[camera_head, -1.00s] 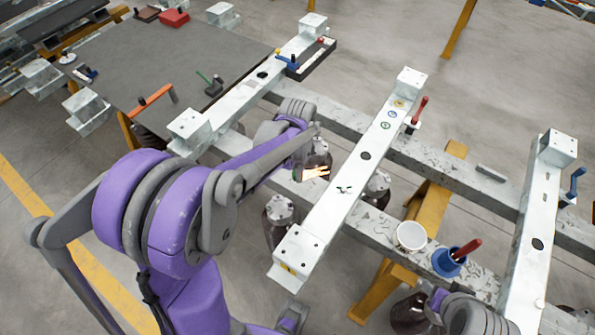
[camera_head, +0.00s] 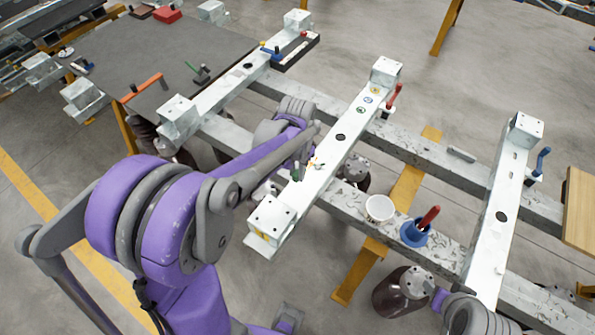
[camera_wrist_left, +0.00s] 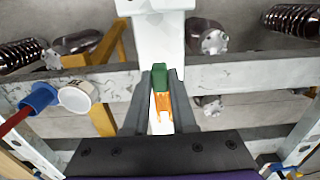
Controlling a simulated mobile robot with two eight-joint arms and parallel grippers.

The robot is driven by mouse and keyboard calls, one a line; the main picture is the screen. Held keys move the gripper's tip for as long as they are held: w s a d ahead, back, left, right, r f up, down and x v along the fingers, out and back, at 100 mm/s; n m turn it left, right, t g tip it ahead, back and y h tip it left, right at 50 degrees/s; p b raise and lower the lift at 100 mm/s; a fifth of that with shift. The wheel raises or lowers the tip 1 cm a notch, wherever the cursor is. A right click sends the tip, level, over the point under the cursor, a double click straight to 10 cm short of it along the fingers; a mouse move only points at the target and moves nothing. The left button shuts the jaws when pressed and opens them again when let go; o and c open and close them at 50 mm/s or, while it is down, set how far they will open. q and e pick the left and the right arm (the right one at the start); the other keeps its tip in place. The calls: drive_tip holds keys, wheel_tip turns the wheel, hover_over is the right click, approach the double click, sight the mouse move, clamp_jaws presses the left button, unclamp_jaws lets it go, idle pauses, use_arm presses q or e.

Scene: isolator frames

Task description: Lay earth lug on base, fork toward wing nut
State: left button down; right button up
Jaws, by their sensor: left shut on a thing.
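My left gripper (camera_wrist_left: 162,97) is shut on the earth lug, which has a green block (camera_wrist_left: 161,77) and an orange forked part (camera_wrist_left: 162,102). The block sits between the fingertips, and the fork's prongs point toward the palm in the left wrist view. In the head view the green part (camera_head: 297,171) stands over a white crossbeam (camera_head: 327,160), with small orange bits (camera_head: 316,162) beside it. I cannot tell whether the lug touches the beam. The base and wing nut cannot be told apart from small marks there.
A white cup (camera_head: 380,208) and a blue cup (camera_head: 415,234) with a red handle stand on the long rail right of the crossbeam. A red-handled tool (camera_head: 394,95) is at the beam's far end. Dark cylinders (camera_head: 402,291) hang below.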

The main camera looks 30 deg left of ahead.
use_arm(q)
drive_tip(key=shift+a+f+b, duration=0.1)
drive_tip(key=shift+f+b, duration=0.2)
drive_tip(key=shift+f, duration=0.4)
drive_tip(key=b, duration=0.3)
hover_over(297, 195)
drive_tip(key=shift+f, duration=2.8)
drive_tip(key=shift+f+b, duration=1)
drive_tip(key=shift+f, duration=0.35)
use_arm(e)
wheel_tip(297, 195, down, 7)
drive_tip(key=s, duration=0.2)
use_arm(q)
drive_tip(key=shift+f, duration=0.15)
use_arm(e)
drive_tip(key=shift+a+f, duration=0.1)
drive_tip(key=shift+f, duration=0.15)
use_arm(q)
drive_tip(key=c, duration=0.7)
unclamp_jaws()
drive_tip(key=shift+o, duration=0.2)
